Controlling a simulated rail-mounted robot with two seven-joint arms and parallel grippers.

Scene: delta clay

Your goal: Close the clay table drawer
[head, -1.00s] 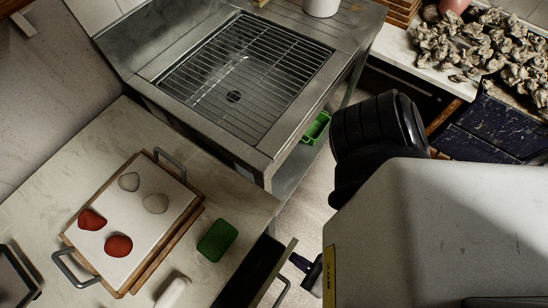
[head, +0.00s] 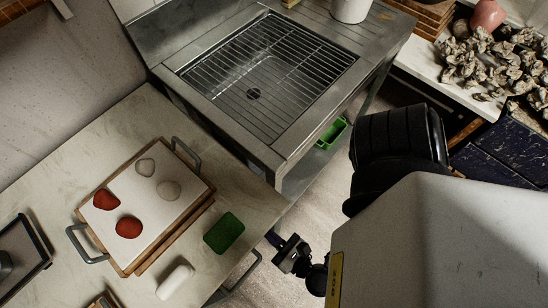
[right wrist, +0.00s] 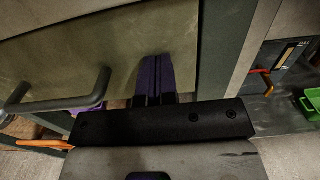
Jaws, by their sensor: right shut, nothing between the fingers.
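The clay table (head: 130,120) has a pale top. Its drawer's grey handle (head: 245,272) shows just off the table's right edge, close to it. In the right wrist view the drawer front is a beige panel (right wrist: 110,60) with the bar handle (right wrist: 85,100) at left. My right gripper (head: 275,238) is beside the table edge, past the handle's far end. Its shut fingers (right wrist: 155,70) point at the panel, right of the handle, and appear to touch it. I cannot tell whether the drawer is fully flush. My left gripper is out of view.
On the table are a board (head: 195,190) with red and grey clay pieces, a green block (head: 224,232) and a white piece (head: 175,282). A steel sink unit (head: 285,160) adjoins the table. A green crate (head: 331,133) sits on its lower shelf.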

